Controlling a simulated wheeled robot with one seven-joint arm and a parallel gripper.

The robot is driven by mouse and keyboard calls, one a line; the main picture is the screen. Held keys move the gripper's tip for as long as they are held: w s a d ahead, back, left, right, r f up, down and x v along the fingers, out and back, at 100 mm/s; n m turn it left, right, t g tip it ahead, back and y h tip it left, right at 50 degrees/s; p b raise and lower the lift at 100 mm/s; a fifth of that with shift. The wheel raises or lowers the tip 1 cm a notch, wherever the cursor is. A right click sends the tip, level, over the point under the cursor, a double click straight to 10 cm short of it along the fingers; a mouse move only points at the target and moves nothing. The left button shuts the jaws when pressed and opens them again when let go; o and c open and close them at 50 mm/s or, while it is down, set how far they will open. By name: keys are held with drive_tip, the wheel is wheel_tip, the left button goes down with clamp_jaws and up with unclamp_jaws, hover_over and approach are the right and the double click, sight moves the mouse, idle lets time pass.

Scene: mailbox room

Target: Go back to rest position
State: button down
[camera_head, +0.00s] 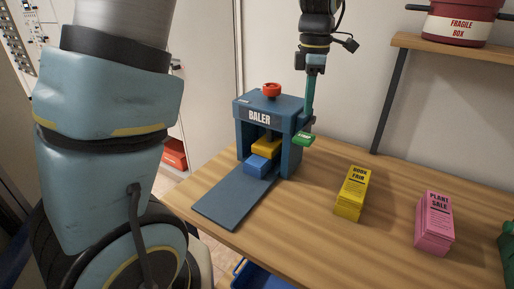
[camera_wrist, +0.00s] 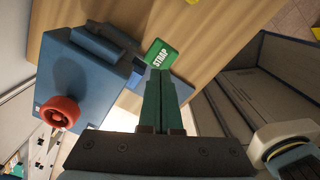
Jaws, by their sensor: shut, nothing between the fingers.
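My gripper (camera_head: 309,103) is shut and empty, pointing down beside the right side of the blue baler (camera_head: 260,116). Its closed green fingers show in the wrist view (camera_wrist: 160,95), with the green STRAP tab (camera_wrist: 161,54) just past their tips. I cannot tell whether they touch it. In the head view the green tab (camera_head: 303,139) sticks out at the baler's right side. The baler has a red knob (camera_head: 271,90) on top. A yellow block (camera_head: 266,146) and a blue block (camera_head: 258,166) sit in its opening.
The baler's dark plate (camera_head: 236,197) extends toward the table's front left. A yellow stack (camera_head: 351,194) and a pink stack (camera_head: 434,224) stand to the right on the wooden table (camera_head: 310,235). A shelf (camera_head: 450,50) bearing a red pot-like FRAGILE BOX (camera_head: 459,24) is upper right.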

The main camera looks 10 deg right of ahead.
drive_tip(key=s+a+f+m, duration=0.1)
drive_tip(key=a+f+m, duration=0.2)
drive_tip(key=a, duration=0.7)
drive_tip(key=s+a+f+m+t+b, duration=0.1)
drive_tip(key=s+a+f+m, duration=0.1)
drive_tip(key=a+m, duration=0.6)
drive_tip(key=s+a+f+m, duration=0.1)
drive_tip(key=a+f+m, duration=0.3)
drive_tip(key=a, duration=0.8)
drive_tip(key=shift+s+f+m+t+b, duration=0.15)
drive_tip(key=shift+f+m+t+b, duration=0.2)
drive_tip(key=shift+m, duration=0.35)
drive_tip(key=c, duration=1.6)
unclamp_jaws()
drive_tip(key=shift+a, duration=0.1)
